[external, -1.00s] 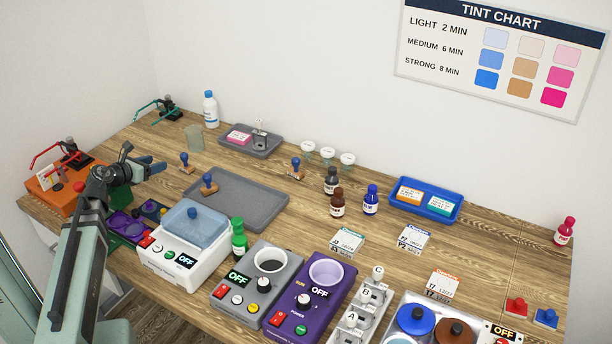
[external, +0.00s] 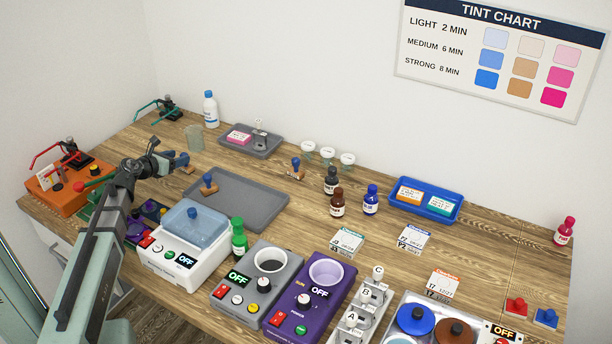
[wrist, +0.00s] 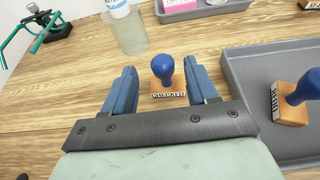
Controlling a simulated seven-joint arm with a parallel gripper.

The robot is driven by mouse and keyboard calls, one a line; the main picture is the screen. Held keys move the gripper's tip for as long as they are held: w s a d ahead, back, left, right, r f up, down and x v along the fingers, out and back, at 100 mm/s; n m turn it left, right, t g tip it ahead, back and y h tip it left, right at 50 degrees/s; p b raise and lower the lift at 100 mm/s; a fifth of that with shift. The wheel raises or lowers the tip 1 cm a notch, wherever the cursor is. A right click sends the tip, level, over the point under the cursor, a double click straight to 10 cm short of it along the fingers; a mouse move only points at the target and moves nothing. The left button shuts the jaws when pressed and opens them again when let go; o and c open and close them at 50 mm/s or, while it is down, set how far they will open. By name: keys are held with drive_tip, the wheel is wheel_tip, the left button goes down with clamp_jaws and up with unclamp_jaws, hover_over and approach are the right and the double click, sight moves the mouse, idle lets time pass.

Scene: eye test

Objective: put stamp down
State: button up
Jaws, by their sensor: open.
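A stamp with a blue knob handle and a wooden base labelled CHECKED (wrist: 163,70) stands upright on the wooden table, left of the large grey tray. My gripper (wrist: 160,66) is open, with one blue finger on each side of the stamp's handle; I see gaps, so the fingers look apart from it. In the external view my gripper (external: 174,157) is at the same stamp, which is partly hidden by the fingers. A second blue-handled stamp (external: 208,184) stands on the grey tray; it also shows at the right of the wrist view (wrist: 299,92).
The large grey tray (external: 255,208) lies right of my gripper. A clear beaker (wrist: 124,34) and a white bottle (external: 210,108) stand behind. A third blue-handled stamp (external: 296,168) is farther right. A white heater unit (external: 170,255) and an orange box (external: 62,195) are near my arm.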

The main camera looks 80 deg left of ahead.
sight(183, 154)
drive_tip(key=x, duration=0.3)
drive_tip(key=shift+w+a, duration=0.2)
drive_tip(key=shift+w, duration=0.1)
drive_tip(key=c, duration=1)
